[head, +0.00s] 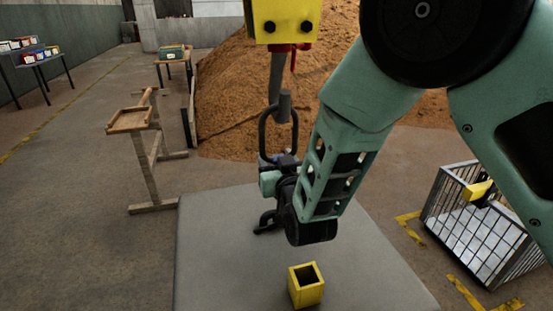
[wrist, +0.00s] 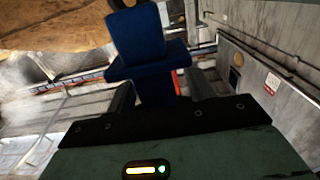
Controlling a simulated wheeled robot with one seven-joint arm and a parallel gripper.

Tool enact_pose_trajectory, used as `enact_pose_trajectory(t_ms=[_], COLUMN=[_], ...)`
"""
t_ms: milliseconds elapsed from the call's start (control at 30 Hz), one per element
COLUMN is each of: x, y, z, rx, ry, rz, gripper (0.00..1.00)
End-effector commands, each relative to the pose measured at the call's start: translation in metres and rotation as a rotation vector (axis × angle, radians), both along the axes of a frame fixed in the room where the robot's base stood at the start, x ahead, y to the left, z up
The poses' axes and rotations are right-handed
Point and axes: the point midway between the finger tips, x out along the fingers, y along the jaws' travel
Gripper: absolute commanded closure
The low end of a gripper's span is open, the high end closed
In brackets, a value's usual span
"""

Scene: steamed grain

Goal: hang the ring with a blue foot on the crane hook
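The crane hook (head: 277,75) hangs from a yellow block (head: 285,20) at the top of the head view. A dark ring (head: 263,132) stands upright at the hook's lower end, above my gripper (head: 283,162). Ring and hook overlap in the picture; I cannot tell whether the ring is threaded on the hook. In the wrist view a blue foot (wrist: 150,60) sits between the two fingers of my gripper (wrist: 160,88), which appears shut on it. The foot's colour cannot be made out in the head view, and the wrist view does not clearly show the ring.
A grey table (head: 215,260) lies below. It bears a dark object (head: 267,222), partly hidden by my arm, and a yellow open-topped box (head: 307,292). A wire crate (head: 470,235) stands right, a wooden stand (head: 147,165) left, and a grain heap (head: 230,90) behind.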

Motion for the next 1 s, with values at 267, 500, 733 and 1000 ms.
enact_pose_trajectory(t_ms=[267, 500, 733, 1000], x=[-0.018, -0.068, -0.120, -0.160], y=[-0.005, -0.019, -0.034, -0.045], z=[-0.002, -0.001, -0.001, 0.000], rx=[-0.004, -0.004, -0.004, -0.002], ry=[0.007, 0.006, 0.004, 0.004], rz=[0.002, 0.002, 0.003, 0.002], gripper=[0.47, 0.47, 0.47, 0.47])
